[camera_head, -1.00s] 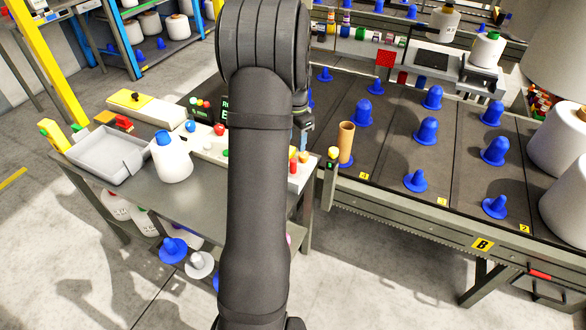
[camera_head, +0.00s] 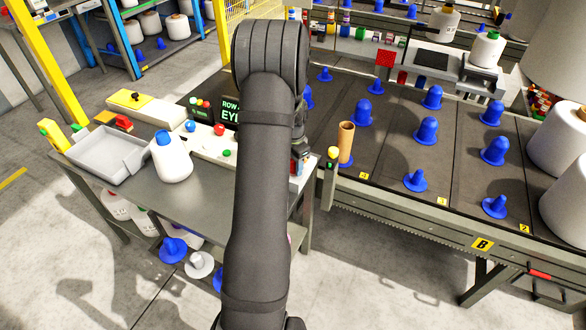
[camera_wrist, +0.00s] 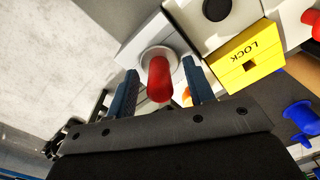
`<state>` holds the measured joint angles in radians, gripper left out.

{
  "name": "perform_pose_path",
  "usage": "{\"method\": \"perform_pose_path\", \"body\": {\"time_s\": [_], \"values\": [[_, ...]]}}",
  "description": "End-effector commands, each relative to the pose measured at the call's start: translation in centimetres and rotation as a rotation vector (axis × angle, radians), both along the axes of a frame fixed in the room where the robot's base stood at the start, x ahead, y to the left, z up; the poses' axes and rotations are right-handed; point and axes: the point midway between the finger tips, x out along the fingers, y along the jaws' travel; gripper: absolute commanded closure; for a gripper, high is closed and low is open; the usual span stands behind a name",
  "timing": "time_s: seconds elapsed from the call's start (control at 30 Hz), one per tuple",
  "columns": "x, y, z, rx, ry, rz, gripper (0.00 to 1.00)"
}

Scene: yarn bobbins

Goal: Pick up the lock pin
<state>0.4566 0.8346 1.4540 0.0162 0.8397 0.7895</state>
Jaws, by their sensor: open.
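The lock pin (camera_wrist: 160,82) shows in the wrist view as a red rounded knob standing out of a round grey collar on a white surface. My gripper (camera_wrist: 161,68) is open, with one dark blue finger on each side of the red knob. A gap shows between the knob and each finger. A yellow block (camera_wrist: 248,62) marked LOCK, with a small square hole, is right of the pin. In the head view my gripper (camera_head: 301,160) is low at the right end of the grey workbench and mostly covers the pin.
The white control panel (camera_head: 205,141) with coloured buttons is left of my arm. A white bobbin (camera_head: 170,162) and a grey tray (camera_head: 103,155) are farther left. A brown tube (camera_head: 346,142) stands close right of my gripper, on the dark table with blue cones (camera_head: 425,131).

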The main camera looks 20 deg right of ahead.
Motion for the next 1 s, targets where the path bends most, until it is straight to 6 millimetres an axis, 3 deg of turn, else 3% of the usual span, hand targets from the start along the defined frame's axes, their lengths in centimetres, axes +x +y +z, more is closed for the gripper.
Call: {"method": "perform_pose_path", "body": {"time_s": [0.07, 0.33, 0.73, 0.97, 1.0], "values": [[0.0, 0.0, 0.0, 0.000, 0.000, 0.000, 0.52], [0.0, 0.0, 0.0, 0.000, 0.000, 0.000, 1.00], [0.0, 0.0, 0.8, -0.001, -0.001, 0.000, 1.00], [0.1, -0.1, 4.3, -0.002, -0.005, 0.000, 1.00], [-0.7, -0.6, 4.7, -0.001, -0.001, -0.003, 1.00]]}}
